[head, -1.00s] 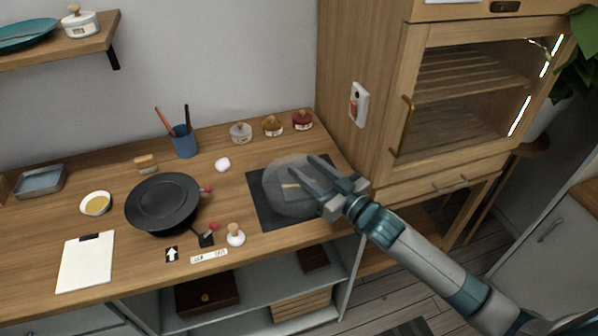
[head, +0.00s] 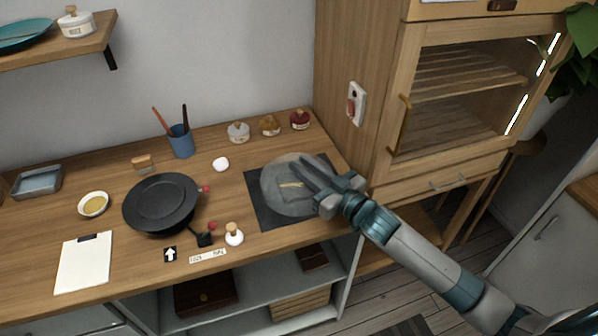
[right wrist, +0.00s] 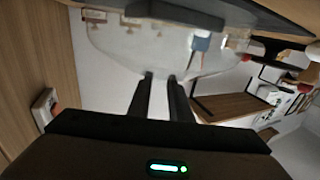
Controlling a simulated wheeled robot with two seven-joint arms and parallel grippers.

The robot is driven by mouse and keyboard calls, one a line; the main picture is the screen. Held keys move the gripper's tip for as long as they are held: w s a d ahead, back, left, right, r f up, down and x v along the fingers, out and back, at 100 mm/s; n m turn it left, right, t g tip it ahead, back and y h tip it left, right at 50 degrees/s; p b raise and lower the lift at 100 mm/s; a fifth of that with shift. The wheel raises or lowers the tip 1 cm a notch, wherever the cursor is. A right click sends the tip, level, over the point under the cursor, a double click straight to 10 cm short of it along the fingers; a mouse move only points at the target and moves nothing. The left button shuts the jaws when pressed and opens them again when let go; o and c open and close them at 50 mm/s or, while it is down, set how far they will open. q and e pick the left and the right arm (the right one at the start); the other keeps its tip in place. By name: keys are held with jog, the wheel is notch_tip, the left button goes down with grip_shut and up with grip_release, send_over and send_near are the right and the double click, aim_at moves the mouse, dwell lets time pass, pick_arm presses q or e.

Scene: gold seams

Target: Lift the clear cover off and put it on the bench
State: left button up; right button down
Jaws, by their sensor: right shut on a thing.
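The clear cover (head: 277,172) is a see-through dome over the dark square mat (head: 262,212) at the right end of the bench (head: 110,249). A small pale yellow strip (head: 291,184) shows through it. My right gripper (head: 305,172) reaches in from the lower right and is shut on the cover. In the right wrist view the two fingers (right wrist: 162,78) meet the clear cover (right wrist: 150,45). I cannot tell whether its rim touches the mat. My left gripper is not in view.
A black pan (head: 160,203) and a white-based stopper (head: 234,236) stand left of the mat. Several small jars (head: 270,126) stand behind it. A wooden cabinet (head: 388,110) rises at the right. Bare bench lies around the white clipboard (head: 84,262).

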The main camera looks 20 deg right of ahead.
jog(key=shift+r, duration=0.1)
